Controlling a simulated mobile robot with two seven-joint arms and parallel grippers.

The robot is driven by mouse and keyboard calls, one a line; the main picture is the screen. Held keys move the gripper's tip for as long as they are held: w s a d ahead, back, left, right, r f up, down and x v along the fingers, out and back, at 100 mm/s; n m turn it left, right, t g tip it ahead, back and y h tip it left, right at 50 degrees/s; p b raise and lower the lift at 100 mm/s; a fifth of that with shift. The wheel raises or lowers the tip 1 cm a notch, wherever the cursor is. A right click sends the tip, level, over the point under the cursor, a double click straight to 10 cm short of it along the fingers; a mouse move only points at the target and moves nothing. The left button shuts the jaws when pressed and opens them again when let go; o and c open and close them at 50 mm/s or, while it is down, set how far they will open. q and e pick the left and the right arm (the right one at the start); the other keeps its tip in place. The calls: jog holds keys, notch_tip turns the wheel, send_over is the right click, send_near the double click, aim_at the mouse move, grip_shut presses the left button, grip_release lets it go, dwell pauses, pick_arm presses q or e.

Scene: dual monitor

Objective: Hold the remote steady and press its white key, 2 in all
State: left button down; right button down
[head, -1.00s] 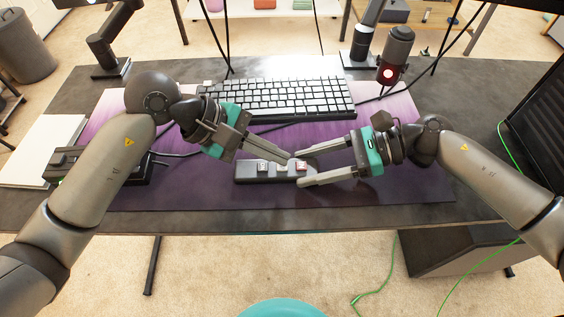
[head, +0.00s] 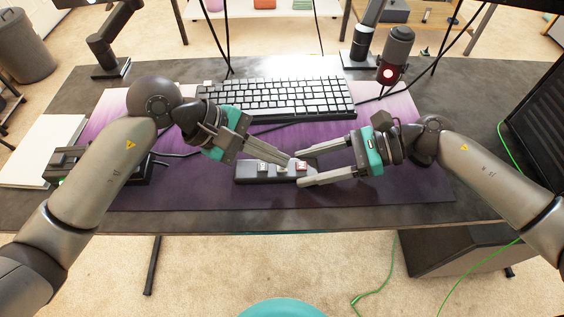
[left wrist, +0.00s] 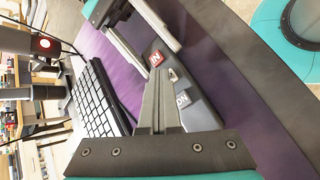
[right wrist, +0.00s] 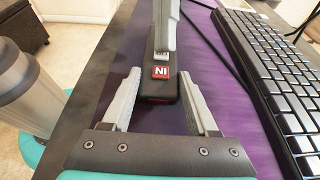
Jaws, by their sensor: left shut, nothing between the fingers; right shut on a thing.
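The remote (head: 245,179) is a dark grey bar lying on the purple mat. It has a red key (head: 301,166) at its right end and light keys further left; one white key (head: 263,168) shows at left. My right gripper (head: 302,168) is shut on the remote's right end, one finger along each long side. My left gripper (head: 287,164) is shut and empty, its tips low over the remote's middle. In the right wrist view the left fingers stand right by a white key (right wrist: 161,56); I cannot tell whether they touch it.
A keyboard (head: 280,98) lies behind the remote on the purple mat (head: 400,185). A microphone (head: 395,55) stands at the back right, and dark cables cross the mat. A black device (head: 120,170) lies at left. The mat in front of the remote is clear.

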pick_arm(q)
jog(key=shift+r, duration=0.75)
jog(key=shift+r, duration=2.5)
dwell(0.4)
notch_tip(320, 180, up, 4)
jog(key=shift+f, duration=0.1)
dwell(0.4)
jog(key=shift+f, duration=4.45)
jog(key=shift+f, duration=0.15)
